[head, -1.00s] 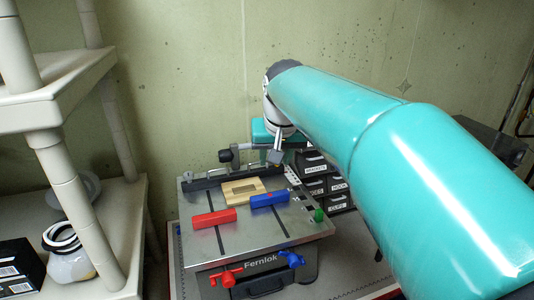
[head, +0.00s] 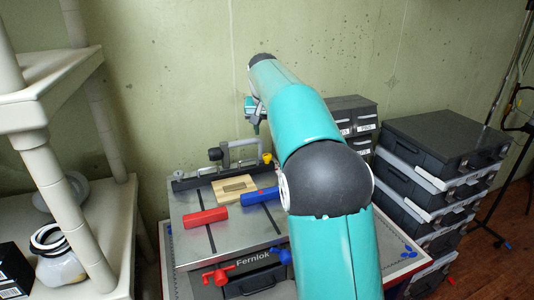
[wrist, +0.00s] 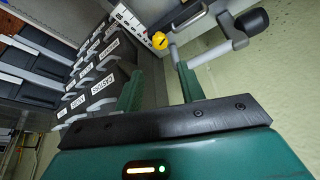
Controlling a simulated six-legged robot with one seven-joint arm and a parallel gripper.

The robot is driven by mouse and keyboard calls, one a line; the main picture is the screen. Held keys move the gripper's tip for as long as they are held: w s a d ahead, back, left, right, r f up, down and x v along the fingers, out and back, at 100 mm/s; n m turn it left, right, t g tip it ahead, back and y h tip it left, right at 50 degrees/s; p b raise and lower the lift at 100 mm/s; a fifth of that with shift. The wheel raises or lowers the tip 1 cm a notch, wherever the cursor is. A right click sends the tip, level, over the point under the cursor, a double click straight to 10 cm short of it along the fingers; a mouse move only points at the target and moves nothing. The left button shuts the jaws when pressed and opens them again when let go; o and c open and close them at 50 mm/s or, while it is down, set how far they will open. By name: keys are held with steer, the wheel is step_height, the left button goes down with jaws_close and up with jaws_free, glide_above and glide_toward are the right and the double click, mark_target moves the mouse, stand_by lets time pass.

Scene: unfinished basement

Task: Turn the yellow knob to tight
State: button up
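The small yellow knob (head: 267,158) sits at the back right of the grey machine table (head: 190,238), by the right end of a metal bar. In the wrist view the yellow knob (wrist: 159,41) has a dark mark on its face and lies ahead of my fingertips, apart from them. My gripper (wrist: 160,72) shows two green fingers spread wide with nothing between them. In the head view my gripper (head: 256,128) hangs above the back of the table, up and slightly left of the knob. I cannot read the knob's setting.
A red block (head: 206,216), a blue block (head: 258,196) and a wooden piece (head: 240,187) lie on the table. A black round handle (wrist: 252,20) stands beyond the knob. Black labelled drawers (wrist: 100,85) are at left in the wrist view. A white shelf (head: 118,225) stands left.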

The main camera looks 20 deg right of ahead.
mark_target(267, 155)
steer(key=x, duration=1.2)
steer(key=shift+f, duration=0.2)
steer(key=c, duration=0.7)
